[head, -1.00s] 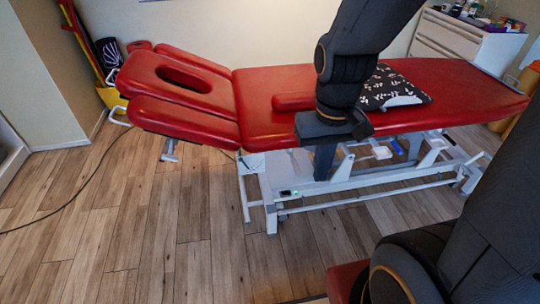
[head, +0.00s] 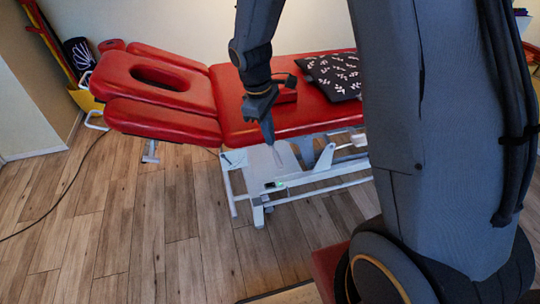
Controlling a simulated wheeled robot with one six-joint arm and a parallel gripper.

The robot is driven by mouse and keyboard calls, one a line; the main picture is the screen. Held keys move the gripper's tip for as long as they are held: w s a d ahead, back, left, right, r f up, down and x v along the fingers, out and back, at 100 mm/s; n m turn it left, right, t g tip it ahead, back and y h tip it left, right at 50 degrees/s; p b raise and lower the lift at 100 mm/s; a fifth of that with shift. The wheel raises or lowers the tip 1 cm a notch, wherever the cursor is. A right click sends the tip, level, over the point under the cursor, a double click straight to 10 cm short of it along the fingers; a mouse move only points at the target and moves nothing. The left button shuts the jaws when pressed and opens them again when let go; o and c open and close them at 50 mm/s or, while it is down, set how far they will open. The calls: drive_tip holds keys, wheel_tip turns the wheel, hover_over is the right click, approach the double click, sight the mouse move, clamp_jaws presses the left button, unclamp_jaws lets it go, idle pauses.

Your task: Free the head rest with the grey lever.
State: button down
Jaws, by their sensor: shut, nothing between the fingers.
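The red padded head rest (head: 195,98) with its dark oval face opening is at the left end of the treatment table, tilted somewhat. A small grey metal piece (head: 150,151) hangs under its near side; it may be the grey lever, but I cannot tell for sure. A white bent handle (head: 96,121) sticks out at the far left end. My gripper (head: 268,138) points down at the table's near edge, right of the head rest and apart from the grey piece. Its fingers look shut and empty; whether it touches the table edge is unclear.
The red table top (head: 235,125) stands on a white frame (head: 325,178). A dark patterned cushion (head: 335,75) lies on it. A black cable (head: 62,195) runs over the wooden floor (head: 130,235), which is clear in front of the head rest. My arm hides the table's right end.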

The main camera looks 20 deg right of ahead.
sight(276, 155)
drive_tip(key=w+a+f+n, duration=0.1)
drive_tip(key=w+f+n, duration=0.1)
drive_tip(key=w+f, duration=0.1)
drive_tip(key=w+a+f+n+h, duration=0.1)
drive_tip(key=w+f+n, duration=0.2)
drive_tip(key=w+a+f+n+p, duration=0.1)
drive_tip(key=w+a+f+n, duration=0.1)
drive_tip(key=w+f, duration=0.1)
drive_tip(key=shift+w+n+h, duration=0.2)
drive_tip(key=shift+n+h, duration=0.1)
drive_tip(key=shift+n, duration=0.1)
drive_tip(key=shift+f, duration=0.1)
drive_tip(key=d+f+p, duration=0.3)
drive_tip(key=d+f, duration=0.4)
drive_tip(key=f, duration=0.3)
drive_tip(key=shift+p, duration=0.35)
